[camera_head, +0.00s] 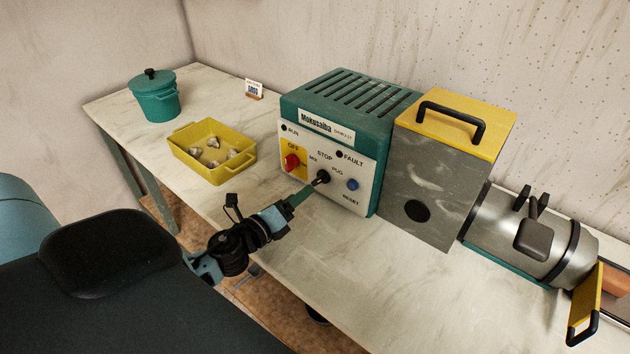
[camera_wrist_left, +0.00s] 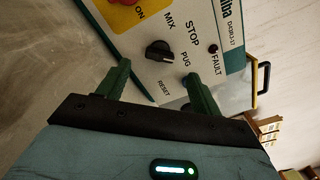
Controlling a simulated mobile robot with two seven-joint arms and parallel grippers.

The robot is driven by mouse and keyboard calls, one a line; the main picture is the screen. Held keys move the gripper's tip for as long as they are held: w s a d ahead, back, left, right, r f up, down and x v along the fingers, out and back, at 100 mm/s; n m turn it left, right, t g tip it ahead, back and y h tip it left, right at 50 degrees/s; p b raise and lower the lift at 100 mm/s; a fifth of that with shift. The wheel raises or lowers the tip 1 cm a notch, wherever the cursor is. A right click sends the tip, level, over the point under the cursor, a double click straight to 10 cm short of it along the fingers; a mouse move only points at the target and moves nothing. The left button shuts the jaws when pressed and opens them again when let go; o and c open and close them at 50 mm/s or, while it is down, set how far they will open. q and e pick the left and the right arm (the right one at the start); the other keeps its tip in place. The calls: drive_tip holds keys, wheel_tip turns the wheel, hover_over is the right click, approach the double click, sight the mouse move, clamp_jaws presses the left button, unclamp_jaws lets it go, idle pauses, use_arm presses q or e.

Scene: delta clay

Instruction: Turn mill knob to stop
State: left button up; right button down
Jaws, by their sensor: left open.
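The mill's control box (camera_head: 350,100) is teal with a white front panel. The small black mode knob (camera_head: 321,178) sits low on the panel, among the labels MIX, STOP and PUG. It also shows in the left wrist view (camera_wrist_left: 159,51), where its long end seems to lie toward PUG; the exact setting is hard to tell. My left gripper (camera_head: 306,189) reaches up to the knob from the left front. Its two green fingers (camera_wrist_left: 157,70) are open, one on each side just short of the knob, with no clear contact. My right gripper is not in view.
A red switch (camera_head: 292,161) on yellow and a blue reset button (camera_head: 352,184) flank the knob. A yellow tray (camera_head: 240,171) with several clay lumps and a teal pot (camera_head: 155,100) stand left. A grey hopper (camera_head: 430,190) and metal barrel (camera_head: 495,225) stand right. The front tabletop is clear.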

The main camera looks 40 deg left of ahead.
sight(316, 182)
use_arm(q)
drive_tip(key=w, duration=0.5)
drive_tip(key=shift+d+r, duration=0.15)
drive_tip(key=shift+d, duration=0.05)
drive_tip(key=shift+w+d, duration=0.1)
drive_tip(key=shift+w, duration=0.95)
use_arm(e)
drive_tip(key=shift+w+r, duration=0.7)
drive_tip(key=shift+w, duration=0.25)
use_arm(q)
drive_tip(key=shift+c, duration=0.2)
drive_tip(key=c, duration=0.9)
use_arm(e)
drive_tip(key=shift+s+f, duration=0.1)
